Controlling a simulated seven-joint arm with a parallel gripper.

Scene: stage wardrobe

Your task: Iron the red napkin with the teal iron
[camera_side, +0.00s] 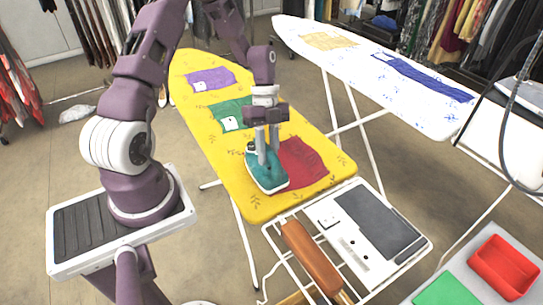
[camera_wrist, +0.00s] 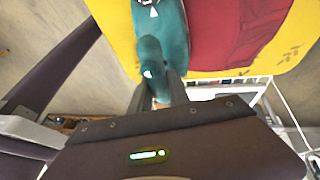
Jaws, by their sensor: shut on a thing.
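The red napkin (camera_side: 302,164) lies on the yellow ironing board (camera_side: 240,196), near the board's front end. It also shows in the wrist view (camera_wrist: 222,35), with wrinkles on its surface. The teal iron (camera_side: 265,175) is at the napkin's left edge, its sole at or very near the board. I cannot tell whether it touches the cloth. My gripper (camera_side: 267,150) is shut on the iron's handle from above. In the wrist view the iron (camera_wrist: 172,30) sits between my fingers, and its handle is partly hidden by them.
A purple napkin (camera_side: 210,79) and a green napkin (camera_side: 229,115) lie farther back on the same board. A white patterned board (camera_side: 365,68) stands to the right. A metal rack with a white panel (camera_side: 330,212) adjoins the front end. A red bin (camera_side: 503,266) is at lower right.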

